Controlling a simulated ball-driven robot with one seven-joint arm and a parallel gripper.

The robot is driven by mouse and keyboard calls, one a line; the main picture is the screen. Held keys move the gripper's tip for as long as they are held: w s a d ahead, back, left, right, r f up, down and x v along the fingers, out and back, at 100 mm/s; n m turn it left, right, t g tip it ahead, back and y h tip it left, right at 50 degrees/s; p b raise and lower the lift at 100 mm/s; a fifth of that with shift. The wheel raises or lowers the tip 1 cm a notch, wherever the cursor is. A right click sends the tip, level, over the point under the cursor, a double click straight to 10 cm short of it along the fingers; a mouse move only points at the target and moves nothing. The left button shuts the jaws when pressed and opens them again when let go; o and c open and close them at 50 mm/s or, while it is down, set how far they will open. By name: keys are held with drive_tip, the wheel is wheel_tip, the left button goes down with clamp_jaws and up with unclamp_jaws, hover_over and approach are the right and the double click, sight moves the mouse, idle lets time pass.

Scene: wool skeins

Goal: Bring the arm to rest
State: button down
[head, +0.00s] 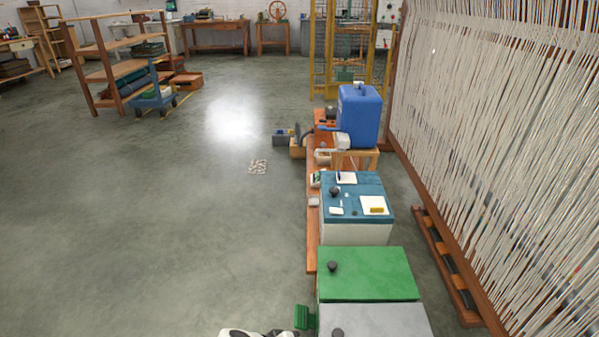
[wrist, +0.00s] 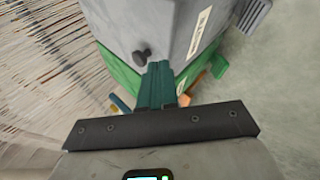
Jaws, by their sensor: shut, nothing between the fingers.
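My gripper (wrist: 158,85) shows in the wrist view as two teal fingers pressed together, with nothing between them. It points toward a grey-lidded bin (wrist: 178,40), whose dark round knob (wrist: 141,57) appears just beyond and left of the fingertips. I cannot tell the exact gap between them. In the head view, only a white and black part of my arm (head: 258,333) shows at the bottom edge; the fingers are not visible there.
The grey bin's lid (head: 375,322), a green-lidded bin (head: 368,275) and a blue-topped bin (head: 356,225) stand in a row. A blue jug (head: 359,118) is behind. A large warp-thread loom (head: 490,130) fills the right. Open floor (head: 150,220) lies left.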

drive_tip(key=s+d+y, duration=0.1)
drive_tip(key=d, duration=0.1)
drive_tip(key=s+d+f+g+y, duration=0.1)
drive_tip(key=d, duration=0.2)
drive_tip(key=s+d+f+m+y, duration=0.1)
drive_tip(key=d, duration=0.1)
drive_tip(key=shift+s+d+g, duration=0.2)
drive_tip(key=shift+s+g, duration=0.15)
drive_tip(key=shift+g, duration=0.05)
drive_tip(key=s+d+r+m+t+y, duration=0.1)
drive_tip(key=s+d+r+y, duration=0.2)
drive_tip(key=s+d+r, duration=0.5)
drive_tip(key=s+d+r+m+t+y, duration=0.2)
drive_tip(key=s+d+r, duration=0.35)
drive_tip(key=d, duration=0.45)
drive_tip(key=s+d+f+g, duration=0.1)
drive_tip(key=s+f+g, duration=0.15)
drive_tip(key=s, duration=0.35)
drive_tip(key=s+f+g, duration=0.2)
drive_tip(key=s+f, duration=0.2)
drive_tip(key=s, duration=0.2)
wheel_tip(320, 180, up, 24)
drive_tip(key=w+p, duration=0.1)
drive_tip(key=p, duration=2.3)
drive_tip(key=shift+d, duration=0.1)
